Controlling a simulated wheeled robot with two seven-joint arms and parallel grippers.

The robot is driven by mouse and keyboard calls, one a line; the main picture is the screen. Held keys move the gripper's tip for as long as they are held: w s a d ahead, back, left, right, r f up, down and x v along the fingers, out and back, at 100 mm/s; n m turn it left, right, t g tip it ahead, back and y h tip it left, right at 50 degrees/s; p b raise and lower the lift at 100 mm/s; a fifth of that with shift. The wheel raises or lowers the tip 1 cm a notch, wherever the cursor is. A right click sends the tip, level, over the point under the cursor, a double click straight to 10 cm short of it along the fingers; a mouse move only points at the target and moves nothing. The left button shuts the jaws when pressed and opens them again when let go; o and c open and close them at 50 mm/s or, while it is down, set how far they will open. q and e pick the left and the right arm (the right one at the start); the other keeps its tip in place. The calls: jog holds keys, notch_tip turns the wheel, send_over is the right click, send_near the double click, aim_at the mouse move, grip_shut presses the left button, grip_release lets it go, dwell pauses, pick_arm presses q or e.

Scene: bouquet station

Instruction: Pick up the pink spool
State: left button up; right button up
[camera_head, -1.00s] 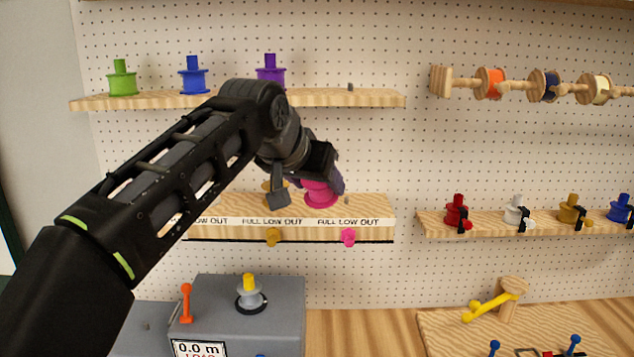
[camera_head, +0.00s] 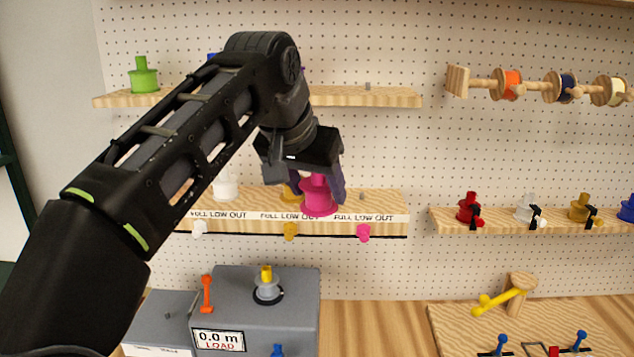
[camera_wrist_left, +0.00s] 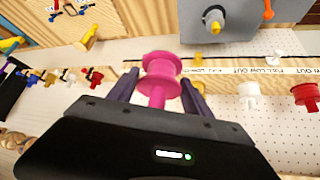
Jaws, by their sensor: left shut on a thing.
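The pink spool (camera_head: 319,197) is between the fingers of my left gripper (camera_head: 312,190), which is shut on it. In the head view it overlaps the front edge of the middle shelf (camera_head: 392,208); it appears held in front of the shelf, though any gap is hard to judge. In the left wrist view the pink spool (camera_wrist_left: 160,70) sits between the two dark fingers of the left gripper (camera_wrist_left: 160,88). My right gripper is in neither current view.
A white spool (camera_head: 226,187) and a partly hidden yellow one (camera_head: 290,192) stand on the same shelf. A bare peg (camera_head: 362,195) is to the right. A grey load box (camera_head: 295,310) stands below. A shelf of several spools (camera_head: 470,212) is at right.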

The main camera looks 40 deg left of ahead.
pick_arm(q)
jog(key=shift+s, duration=0.15)
jog(key=shift+w+d, duration=0.15)
jog(key=shift+w, duration=0.05)
jog(key=shift+c, duration=0.2)
jog(key=shift+s, duration=0.15)
pick_arm(e)
jog(key=shift+w+a, duration=0.2)
jog(key=shift+a, duration=0.15)
